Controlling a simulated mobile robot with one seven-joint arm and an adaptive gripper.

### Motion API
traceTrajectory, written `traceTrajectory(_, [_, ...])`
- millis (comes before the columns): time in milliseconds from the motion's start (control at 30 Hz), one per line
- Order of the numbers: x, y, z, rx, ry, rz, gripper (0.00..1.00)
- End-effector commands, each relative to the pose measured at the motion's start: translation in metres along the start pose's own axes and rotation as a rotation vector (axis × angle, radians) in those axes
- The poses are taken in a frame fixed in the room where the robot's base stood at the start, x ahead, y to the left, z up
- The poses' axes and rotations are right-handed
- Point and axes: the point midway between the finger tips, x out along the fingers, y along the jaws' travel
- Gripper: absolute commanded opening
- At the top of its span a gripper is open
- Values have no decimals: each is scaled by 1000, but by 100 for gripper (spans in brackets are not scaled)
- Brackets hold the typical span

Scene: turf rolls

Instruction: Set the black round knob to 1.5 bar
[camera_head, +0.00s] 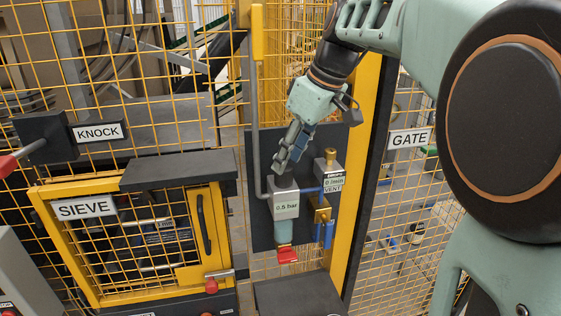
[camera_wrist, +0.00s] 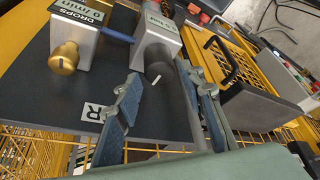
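The black round knob (camera_wrist: 159,70) with a white pointer line sits on the end of a grey regulator block (camera_wrist: 155,38) in the wrist view. In the head view the block (camera_head: 286,207) reads 0.5 bar. My gripper (camera_head: 284,167) is just above that block, pointing down at it, and its fingers largely hide the knob there. In the wrist view my gripper (camera_wrist: 168,90) is open, with one blue-grey finger on each side of the knob's near end. The right finger is close to the knob; I cannot tell whether it touches.
A brass knob (camera_wrist: 64,57) on the drops-per-minute unit is beside the regulator. A red-ended cup (camera_head: 287,254) hangs below it. A yellow post (camera_head: 361,170) and mesh fence stand right. The SIEVE door (camera_head: 140,245) and a dark ledge (camera_head: 178,170) are left.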

Motion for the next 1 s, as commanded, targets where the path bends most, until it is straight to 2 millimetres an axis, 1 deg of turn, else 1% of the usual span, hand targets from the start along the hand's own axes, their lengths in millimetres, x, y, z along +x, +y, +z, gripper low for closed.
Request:
traceTrajectory(33, [9,-1,0,0,-2,-3,37])
traceTrajectory(100, [20,-1,0,0,-1,-2,37])
traceTrajectory(233, [34,0,0,0,-1,-1,37])
traceTrajectory(400, [40,0,0,0,1,1,37])
traceTrajectory(600, [40,0,0,0,1,1,37])
traceTrajectory(633, [40,0,0,0,1,1,36])
traceTrajectory(667, [40,0,0,0,1,1,32])
traceTrajectory(900, [40,0,0,0,1,1,6])
traceTrajectory(1000, [40,0,0,2,1,2,5])
